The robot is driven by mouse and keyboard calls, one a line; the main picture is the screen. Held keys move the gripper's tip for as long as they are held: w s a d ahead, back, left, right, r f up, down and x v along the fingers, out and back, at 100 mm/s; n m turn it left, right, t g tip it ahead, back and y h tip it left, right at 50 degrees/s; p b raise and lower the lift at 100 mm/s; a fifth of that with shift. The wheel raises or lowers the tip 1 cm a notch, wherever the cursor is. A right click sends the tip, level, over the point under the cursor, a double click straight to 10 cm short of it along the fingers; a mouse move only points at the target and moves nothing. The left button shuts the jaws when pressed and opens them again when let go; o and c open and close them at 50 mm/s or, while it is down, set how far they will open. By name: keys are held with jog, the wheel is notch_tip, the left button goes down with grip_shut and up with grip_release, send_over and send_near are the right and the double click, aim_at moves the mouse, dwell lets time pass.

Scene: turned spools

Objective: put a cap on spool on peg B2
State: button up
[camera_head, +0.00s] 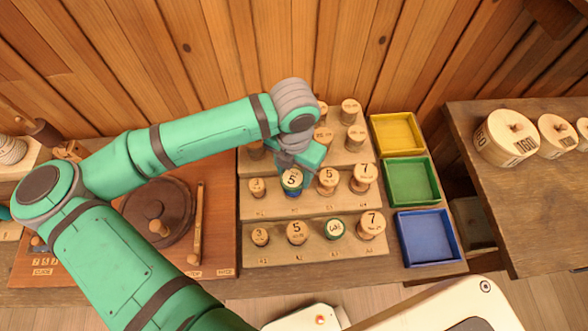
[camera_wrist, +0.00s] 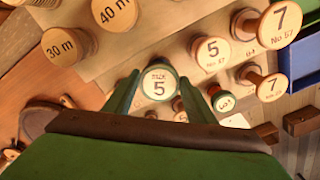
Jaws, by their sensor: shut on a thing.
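My gripper (camera_head: 295,167) is shut on a round piece (camera_head: 292,177) with a pale top marked 5 and a blue-green side. It is over the second place from the left in the middle row of the stepped rack (camera_head: 313,206). In the wrist view the piece's green-rimmed top (camera_wrist: 159,83) sits between the two fingers. I cannot tell whether it is a lone cap or a whole spool, or whether it touches anything below. The peg labels are too small to read, so B2 is not identified by its label.
Close right of the held piece stands another spool marked 5 (camera_head: 328,179), then a 7 (camera_head: 364,177). A 3 (camera_head: 257,187) is at left. The front row includes a green-rimmed 3 (camera_head: 335,229). Yellow (camera_head: 397,116), green (camera_head: 386,184) and blue (camera_head: 402,238) trays look empty.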

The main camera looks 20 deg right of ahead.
aim_at(294, 176)
jog(key=o, duration=0.7)
jog(key=shift+f, duration=0.1)
jog(key=shift+o, duration=0.2)
notch_tip(294, 176, up, 11)
dwell(0.8)
dwell(0.5)
